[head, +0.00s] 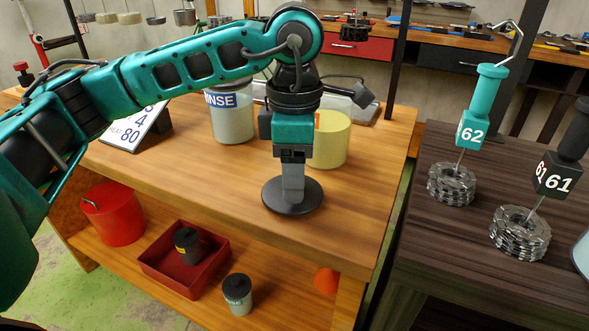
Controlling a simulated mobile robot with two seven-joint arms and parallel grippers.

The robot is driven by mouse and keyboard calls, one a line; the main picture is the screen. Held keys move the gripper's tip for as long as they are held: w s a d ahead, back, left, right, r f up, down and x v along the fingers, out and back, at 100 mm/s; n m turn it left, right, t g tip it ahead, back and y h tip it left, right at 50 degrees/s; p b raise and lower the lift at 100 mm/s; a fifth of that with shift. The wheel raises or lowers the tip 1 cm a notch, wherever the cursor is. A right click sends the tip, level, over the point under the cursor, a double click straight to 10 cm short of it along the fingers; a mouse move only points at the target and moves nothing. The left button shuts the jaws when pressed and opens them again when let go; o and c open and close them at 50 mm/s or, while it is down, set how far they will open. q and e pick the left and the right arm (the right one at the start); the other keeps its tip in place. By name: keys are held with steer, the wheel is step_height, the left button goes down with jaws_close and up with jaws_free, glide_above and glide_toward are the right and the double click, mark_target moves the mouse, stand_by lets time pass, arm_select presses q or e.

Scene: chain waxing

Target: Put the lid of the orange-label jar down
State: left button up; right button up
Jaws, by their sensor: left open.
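The lid (312,198) is a flat dark disc lying on the wooden table top. My left gripper (292,192) points straight down over the middle of the lid, its fingers close to or touching it; it is open. The grip area is mostly hidden by the fingers. The orange-label jar (333,142), pale yellow, stands upright just behind and right of my gripper. Only a sliver of its orange label shows, and my wrist hides its left part. My right gripper is not in view.
A jar with a blue RINSE label (232,122) and a tilted number sign (135,125) stand further back. A dark table (440,240) at the right holds chain stacks on handled rods, marked 62 and 61. The lower shelf holds a red bucket (115,215) and a red tray (160,268). The table front is clear.

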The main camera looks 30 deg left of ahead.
arm_select(q)
step_height(320, 180, up, 12)
steer(key=p, duration=0.2)
stand_by(0.7)
